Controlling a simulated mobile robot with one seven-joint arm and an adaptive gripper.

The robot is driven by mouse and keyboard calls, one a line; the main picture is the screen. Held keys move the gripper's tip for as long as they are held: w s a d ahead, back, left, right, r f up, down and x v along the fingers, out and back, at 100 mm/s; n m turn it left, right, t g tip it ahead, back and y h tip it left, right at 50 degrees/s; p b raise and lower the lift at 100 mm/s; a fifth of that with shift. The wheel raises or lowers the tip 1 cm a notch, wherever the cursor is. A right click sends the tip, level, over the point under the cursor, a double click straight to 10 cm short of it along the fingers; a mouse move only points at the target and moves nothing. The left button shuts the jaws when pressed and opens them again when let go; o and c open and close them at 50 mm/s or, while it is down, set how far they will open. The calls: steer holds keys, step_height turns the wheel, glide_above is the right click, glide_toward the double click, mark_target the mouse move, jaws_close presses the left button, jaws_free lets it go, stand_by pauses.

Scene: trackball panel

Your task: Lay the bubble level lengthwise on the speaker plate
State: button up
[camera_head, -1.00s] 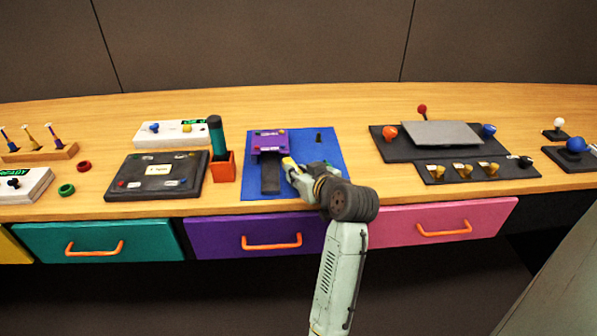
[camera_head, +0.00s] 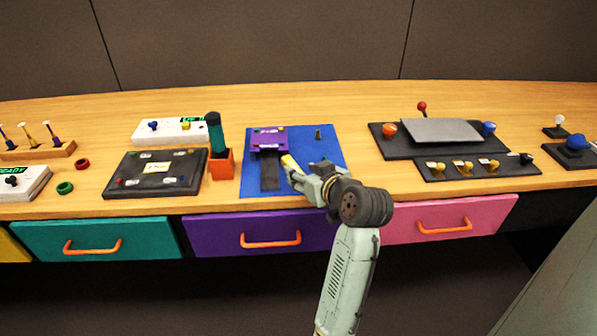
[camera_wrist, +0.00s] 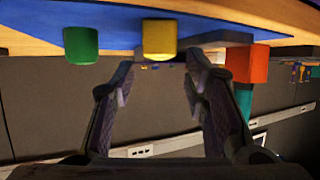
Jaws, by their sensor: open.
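No bubble level can be told for sure. A yellow rounded block (camera_head: 290,162) stands on the blue mat (camera_head: 330,147), left of my gripper (camera_head: 303,178). In the wrist view the yellow block (camera_wrist: 159,40) shows ahead of the fingertips of my gripper (camera_wrist: 158,75), which is open with nothing between its fingers. A green rounded block (camera_wrist: 81,45) stands beside the yellow one there. Which surface is the speaker plate is unclear; a plain grey plate (camera_head: 432,131) lies on the black panel at the right. My gripper partly covers the mat.
A purple panel (camera_head: 268,140) and a dark strip (camera_head: 270,172) lie on the mat. An orange cup (camera_head: 221,165) holding a dark green tube stands left of it. A black box (camera_head: 155,174) is farther left. Bare wood shows behind the mat.

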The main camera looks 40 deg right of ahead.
steer(key=b+v, duration=0.1)
steer(key=v, duration=0.7)
steer(key=shift+s, duration=0.2)
steer(key=shift+a+r, duration=0.1)
